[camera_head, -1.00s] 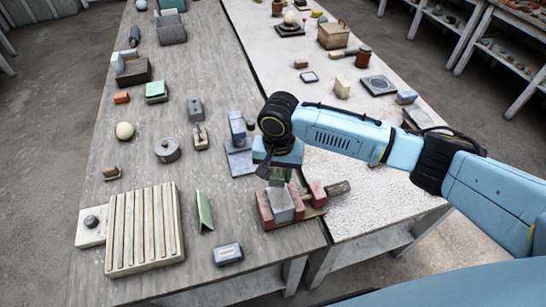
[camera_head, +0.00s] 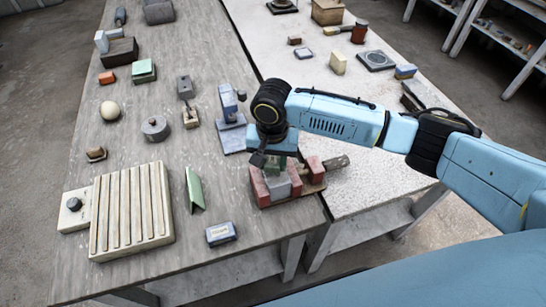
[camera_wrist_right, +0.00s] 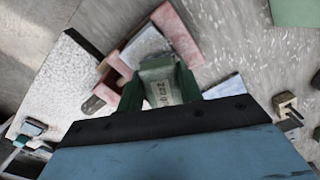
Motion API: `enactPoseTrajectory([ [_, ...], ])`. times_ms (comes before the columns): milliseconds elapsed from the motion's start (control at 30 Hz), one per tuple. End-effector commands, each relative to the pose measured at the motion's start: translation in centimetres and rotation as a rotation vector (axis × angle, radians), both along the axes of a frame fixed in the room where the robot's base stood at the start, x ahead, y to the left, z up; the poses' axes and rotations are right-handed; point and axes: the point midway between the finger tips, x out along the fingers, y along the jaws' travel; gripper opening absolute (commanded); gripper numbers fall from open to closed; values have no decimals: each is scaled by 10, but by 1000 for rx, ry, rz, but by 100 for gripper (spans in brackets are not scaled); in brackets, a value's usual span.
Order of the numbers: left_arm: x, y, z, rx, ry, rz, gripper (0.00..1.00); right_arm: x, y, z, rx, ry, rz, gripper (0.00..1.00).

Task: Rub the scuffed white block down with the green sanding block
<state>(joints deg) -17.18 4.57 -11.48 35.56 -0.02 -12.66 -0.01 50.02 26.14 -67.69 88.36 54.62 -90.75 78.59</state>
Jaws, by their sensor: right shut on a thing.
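My right gripper (camera_head: 274,159) is shut on the green sanding block (camera_head: 275,164), directly above the scuffed block. In the right wrist view the sanding block (camera_wrist_right: 161,84) sits between the green jaws, with printed marks on its pale face. My left gripper is out of view.
A green angled piece (camera_head: 194,190), a small blue box (camera_head: 221,234) and a slatted board (camera_head: 131,212) lie left.

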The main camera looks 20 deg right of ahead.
Motion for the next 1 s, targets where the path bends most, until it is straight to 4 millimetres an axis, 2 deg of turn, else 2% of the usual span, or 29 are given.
enactPoseTrajectory([
  [1000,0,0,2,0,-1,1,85,0,0,-13,1,0,-1,10],
])
